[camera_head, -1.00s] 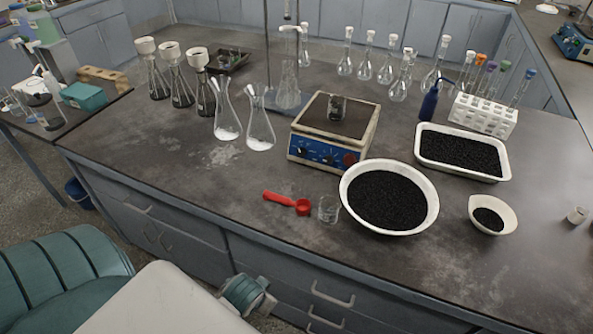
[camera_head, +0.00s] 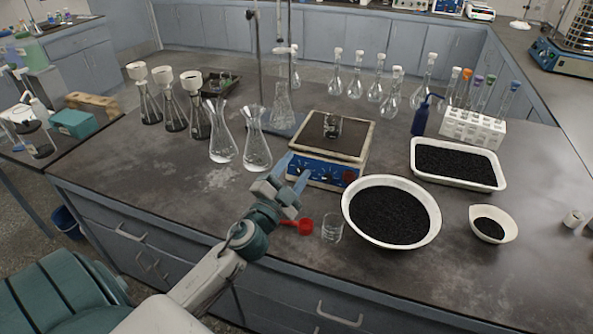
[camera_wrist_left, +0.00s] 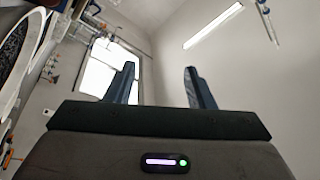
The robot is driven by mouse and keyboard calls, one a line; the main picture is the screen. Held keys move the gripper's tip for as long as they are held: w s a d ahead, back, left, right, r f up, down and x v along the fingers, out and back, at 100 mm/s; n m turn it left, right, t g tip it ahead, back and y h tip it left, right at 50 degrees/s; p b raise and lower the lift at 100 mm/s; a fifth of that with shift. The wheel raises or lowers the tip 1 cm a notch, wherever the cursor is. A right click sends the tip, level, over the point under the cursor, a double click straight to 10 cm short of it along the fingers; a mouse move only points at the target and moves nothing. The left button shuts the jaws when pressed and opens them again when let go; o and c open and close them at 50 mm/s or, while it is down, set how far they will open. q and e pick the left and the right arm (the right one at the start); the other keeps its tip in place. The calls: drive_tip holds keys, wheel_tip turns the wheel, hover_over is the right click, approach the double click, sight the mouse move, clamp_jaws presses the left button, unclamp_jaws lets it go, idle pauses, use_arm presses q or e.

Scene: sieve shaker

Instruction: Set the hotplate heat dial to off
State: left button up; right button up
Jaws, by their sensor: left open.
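The hotplate (camera_head: 334,148) stands on the bench, with a cream body, a dark top and a blue front panel (camera_head: 322,172) carrying dials. A red knob sits at the panel's right end (camera_head: 349,178); part of the panel's left side is hidden behind my gripper. A small glass beaker (camera_head: 332,127) with dark contents stands on the plate. My left gripper (camera_head: 293,172) is open and empty, just in front of the hotplate's left front corner; I cannot tell if it touches. In the left wrist view its two fingers (camera_wrist_left: 161,88) are spread apart with nothing between them. My right gripper is not in view.
Conical flasks (camera_head: 256,150) stand left of the hotplate, with a stand rod (camera_head: 259,60) behind. A white tray (camera_head: 459,182) is at right.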

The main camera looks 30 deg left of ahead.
use_arm(q)
drive_tip(key=w+d+r+m+h, duration=0.3)
drive_tip(key=d+m+h, duration=0.1)
drive_tip(key=m+h, duration=0.5)
drive_tip(key=m+g+y, duration=0.5)
drive_tip(key=m+g, duration=0.5)
drive_tip(key=g, duration=0.4)
approach(299, 171)
drive_tip(key=p+x, duration=0.2)
drive_tip(key=x, duration=0.6)
drive_tip(key=shift+w+d+f, duration=0.1)
drive_tip(key=shift+w+f, duration=0.05)
drive_tip(key=shift+f, duration=0.2)
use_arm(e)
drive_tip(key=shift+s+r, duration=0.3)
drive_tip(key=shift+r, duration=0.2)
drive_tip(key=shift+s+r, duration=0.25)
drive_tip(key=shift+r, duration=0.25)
use_arm(q)
drive_tip(key=c, duration=1)
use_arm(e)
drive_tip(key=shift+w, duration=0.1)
